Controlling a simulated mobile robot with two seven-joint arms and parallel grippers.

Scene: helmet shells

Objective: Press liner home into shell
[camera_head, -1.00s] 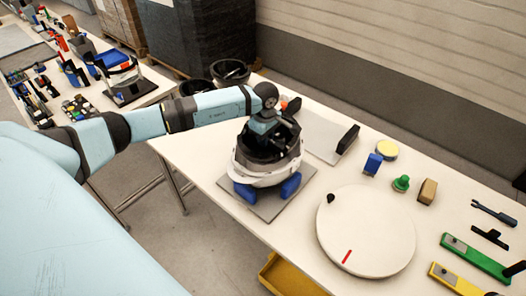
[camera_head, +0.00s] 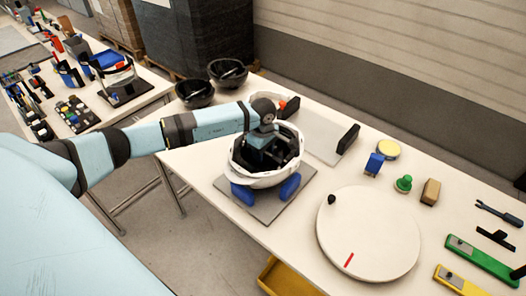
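The white helmet shell (camera_head: 247,178) sits open side up on blue supports (camera_head: 289,188) on a grey plate (camera_head: 262,211). The black liner (camera_head: 288,151) is inside the shell, mostly below its rim, with dark parts showing around the gripper. My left gripper (camera_head: 262,155) points down into the middle of the liner. Its fingertips are hidden among the dark parts, so I cannot tell whether they are open or shut. How deep the liner sits at the bottom is hidden. My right gripper is out of view.
A round white turntable (camera_head: 368,235) with a red mark lies right of the plate. Behind the shell are a grey panel (camera_head: 318,132) with black ends and two black bowls (camera_head: 194,93). Small blocks and green and yellow tools (camera_head: 480,262) lie at the right.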

